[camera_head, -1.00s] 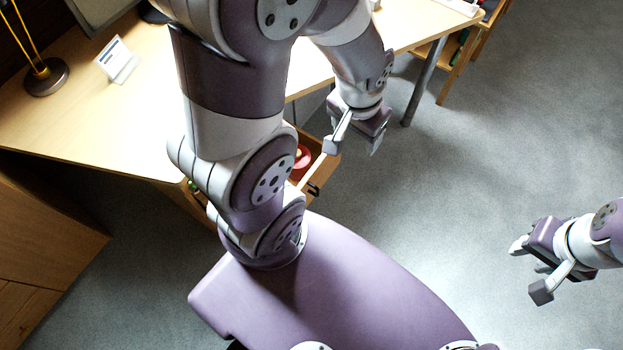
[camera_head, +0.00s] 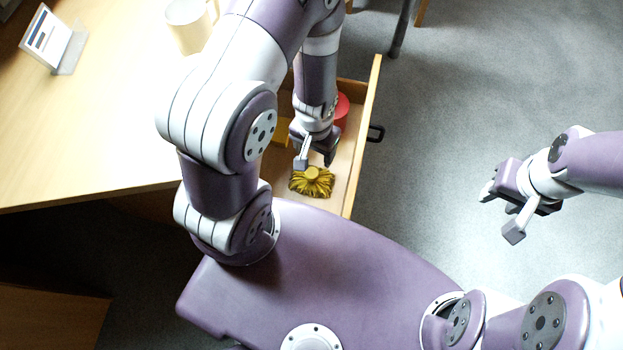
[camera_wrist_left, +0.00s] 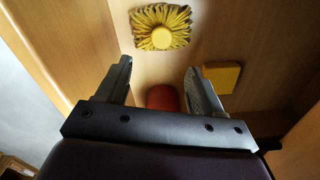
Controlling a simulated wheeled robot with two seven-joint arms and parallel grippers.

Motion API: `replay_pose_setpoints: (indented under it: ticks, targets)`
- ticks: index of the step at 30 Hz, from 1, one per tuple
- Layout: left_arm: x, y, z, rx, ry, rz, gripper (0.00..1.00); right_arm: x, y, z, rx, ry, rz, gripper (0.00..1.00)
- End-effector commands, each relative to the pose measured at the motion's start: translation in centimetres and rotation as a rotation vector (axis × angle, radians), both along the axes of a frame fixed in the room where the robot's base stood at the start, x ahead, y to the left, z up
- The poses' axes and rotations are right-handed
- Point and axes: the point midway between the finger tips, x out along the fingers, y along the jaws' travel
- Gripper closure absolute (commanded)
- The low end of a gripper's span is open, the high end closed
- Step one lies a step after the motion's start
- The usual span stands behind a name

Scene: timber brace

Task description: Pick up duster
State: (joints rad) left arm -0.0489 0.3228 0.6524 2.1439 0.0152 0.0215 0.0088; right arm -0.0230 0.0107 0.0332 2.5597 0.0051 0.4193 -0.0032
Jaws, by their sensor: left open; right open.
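The duster (camera_head: 311,181) is a yellow, shaggy, fringed thing with a round knob on top. It lies in the open wooden drawer, near the drawer's near end in the head view. In the left wrist view the duster (camera_wrist_left: 161,27) lies beyond the fingertips, at the top of the picture. My left gripper (camera_head: 315,160) is over the drawer, open and empty, right beside the duster in the head view; its open fingers also show in the left wrist view (camera_wrist_left: 160,75). My right gripper (camera_head: 500,214) is open and empty over the floor at the right.
The drawer (camera_head: 362,140) also holds a red round object (camera_head: 342,110) and a yellow block (camera_wrist_left: 222,77). The drawer walls stand around them. The desk (camera_head: 90,130) carries a mug (camera_head: 188,27) and a sign holder (camera_head: 54,42). Grey floor at the right is clear.

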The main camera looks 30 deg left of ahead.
Motion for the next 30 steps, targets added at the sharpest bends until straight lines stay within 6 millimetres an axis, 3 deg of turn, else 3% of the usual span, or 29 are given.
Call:
replay_pose_setpoints:
  ticks: [1, 3, 10, 15, 19, 26, 30]
  targets:
    - [-0.1, 0.0, -1.9, 0.000, 0.004, 0.000, 0.33, 0.0, 0.0, -1.3, 0.000, 0.000, 0.000, 0.57]
    - [-0.1, 0.0, -3.7, 0.000, 0.001, -0.001, 0.33, 0.0, 0.0, -2.7, 0.000, 0.000, 0.000, 0.57]
    - [-0.1, 0.0, -6.6, 0.000, 0.001, -0.001, 0.33, 0.0, 0.0, -4.8, 0.000, 0.000, 0.000, 0.57]
    - [-0.8, 0.2, -10.2, 0.000, 0.000, -0.001, 0.33, 0.0, 0.0, -8.4, 0.000, 0.001, 0.000, 0.57]
    - [-0.7, 0.2, -11.1, 0.001, 0.000, -0.001, 0.33, 0.0, 0.0, -8.8, 0.000, 0.001, 0.000, 0.57]
    - [-0.8, 0.2, -11.0, 0.001, 0.001, -0.001, 0.33, 0.0, 0.0, -8.6, 0.000, 0.000, 0.000, 0.57]
    - [-0.8, 0.2, -11.0, 0.001, 0.001, -0.001, 0.79, 0.0, 0.0, -8.6, 0.000, 0.000, 0.000, 0.57]
